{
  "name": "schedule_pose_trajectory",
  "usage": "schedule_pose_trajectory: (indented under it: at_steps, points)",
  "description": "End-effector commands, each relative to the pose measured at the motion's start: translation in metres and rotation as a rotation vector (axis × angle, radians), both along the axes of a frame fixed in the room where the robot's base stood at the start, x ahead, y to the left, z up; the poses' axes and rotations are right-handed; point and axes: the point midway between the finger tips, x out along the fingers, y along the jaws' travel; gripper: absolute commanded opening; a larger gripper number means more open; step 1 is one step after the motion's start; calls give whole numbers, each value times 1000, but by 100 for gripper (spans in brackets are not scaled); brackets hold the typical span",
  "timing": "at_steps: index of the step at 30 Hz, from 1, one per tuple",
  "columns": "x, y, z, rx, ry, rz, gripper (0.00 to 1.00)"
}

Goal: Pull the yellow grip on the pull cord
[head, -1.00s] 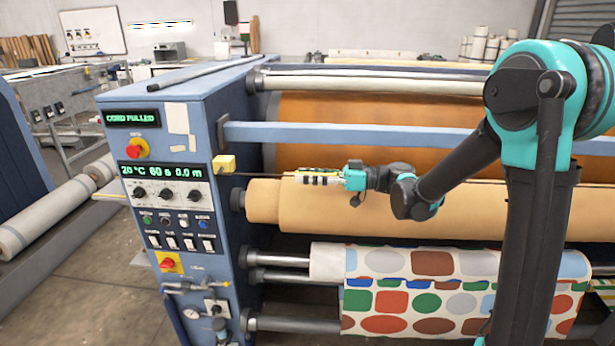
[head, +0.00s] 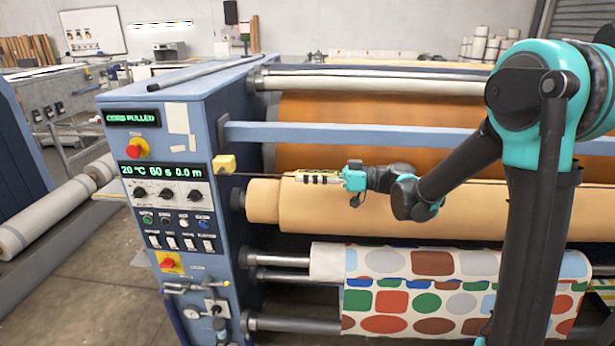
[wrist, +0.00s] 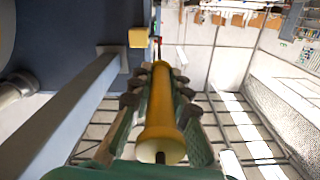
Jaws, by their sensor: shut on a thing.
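The yellow grip (wrist: 161,115) fills the middle of the wrist view, a spool-like cylinder on the cord, with the fingers of my gripper (wrist: 160,100) on both sides of it. My gripper is shut on it. In the head view my gripper (head: 318,178) hides most of the grip. The pull cord (head: 265,174) runs from the yellow cord box (head: 224,164) on the machine's end panel to the grip. The cord box also shows in the wrist view (wrist: 138,37). The upper display (head: 131,118) reads CORD PULLED.
A blue crossbar (head: 350,133) runs just above my gripper. A tan roller (head: 300,206) lies just below it, and patterned fabric (head: 420,290) hangs lower. The control panel (head: 165,200) with switches and two red stop knobs stands at left.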

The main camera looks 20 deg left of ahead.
Motion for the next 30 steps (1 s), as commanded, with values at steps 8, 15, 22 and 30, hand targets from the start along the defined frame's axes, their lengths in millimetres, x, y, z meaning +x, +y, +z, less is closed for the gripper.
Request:
schedule_pose_trajectory:
  at_steps: [8, 15, 22, 30]
  points:
    - [-38, -9, 0, -1, 0, 2, 0]
    - [-41, -10, 0, 0, 0, 4, 0]
    - [-41, -10, -1, 0, 0, 4, 38]
    - [-40, -10, 0, -1, 0, 2, 39]
